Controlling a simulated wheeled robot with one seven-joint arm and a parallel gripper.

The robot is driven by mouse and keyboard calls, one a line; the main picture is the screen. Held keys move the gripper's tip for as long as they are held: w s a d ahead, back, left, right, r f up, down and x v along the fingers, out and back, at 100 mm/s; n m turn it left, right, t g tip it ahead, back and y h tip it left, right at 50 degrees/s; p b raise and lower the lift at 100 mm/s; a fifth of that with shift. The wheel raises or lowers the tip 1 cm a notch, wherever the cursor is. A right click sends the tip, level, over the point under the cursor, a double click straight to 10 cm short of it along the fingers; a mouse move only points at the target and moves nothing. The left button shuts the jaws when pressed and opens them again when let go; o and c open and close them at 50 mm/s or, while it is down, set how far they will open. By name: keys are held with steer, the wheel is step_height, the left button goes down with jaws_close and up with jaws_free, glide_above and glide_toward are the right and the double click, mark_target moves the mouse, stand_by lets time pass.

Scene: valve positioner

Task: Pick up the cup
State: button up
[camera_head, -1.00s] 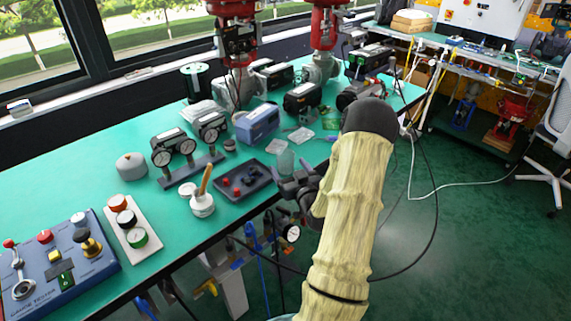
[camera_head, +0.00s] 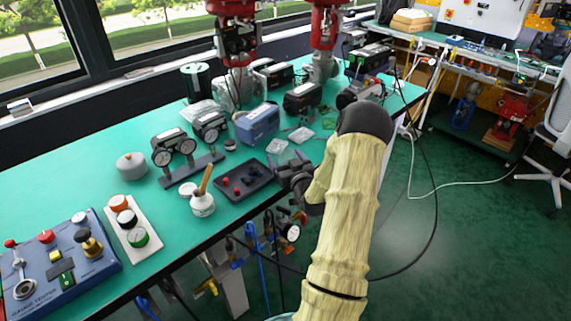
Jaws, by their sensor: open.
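My gripper (camera_head: 285,163) is at the front edge of the green table, just right of the black tray. Its jaws look apart and point toward the table.
The black tray (camera_head: 260,183) holds red knobs, close to my gripper's left. Clear packets (camera_head: 301,135) lie behind it. A blue box (camera_head: 257,125), gauges (camera_head: 175,148) and red-topped valves (camera_head: 238,45) stand farther back. The green table (camera_head: 75,180) has free room at left.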

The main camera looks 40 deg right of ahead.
steer(key=shift+c, duration=0.5)
steer(key=c, duration=1)
steer(key=shift+o, duration=0.2)
step_height(320, 180, up, 10)
steer(key=p, duration=0.1)
